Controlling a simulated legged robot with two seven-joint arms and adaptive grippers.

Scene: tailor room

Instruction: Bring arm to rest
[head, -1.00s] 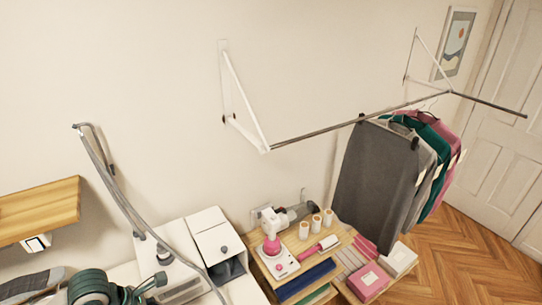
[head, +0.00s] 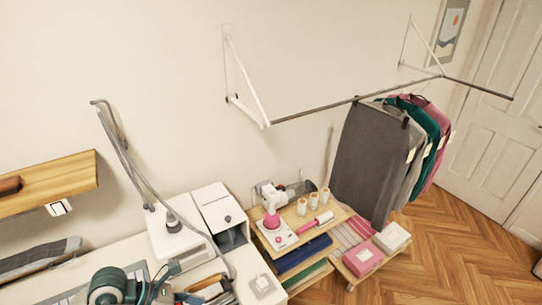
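My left arm, with a round teal and grey joint, shows at the bottom left over the white table (head: 125,252). Its gripper (head: 172,268) seems to be the small grey part at the arm's right end, over the table. It is too small and partly hidden to tell whether the fingers are open or shut, and I see nothing clearly held. My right gripper is not in view.
A white machine (head: 172,238) with a grey hose stands behind my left arm, beside a white box (head: 212,205). A wooden shelf (head: 45,186) is at left. A low shelf unit (head: 330,222) and hanging clothes (head: 368,160) stand right. The right floor (head: 460,240) is clear.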

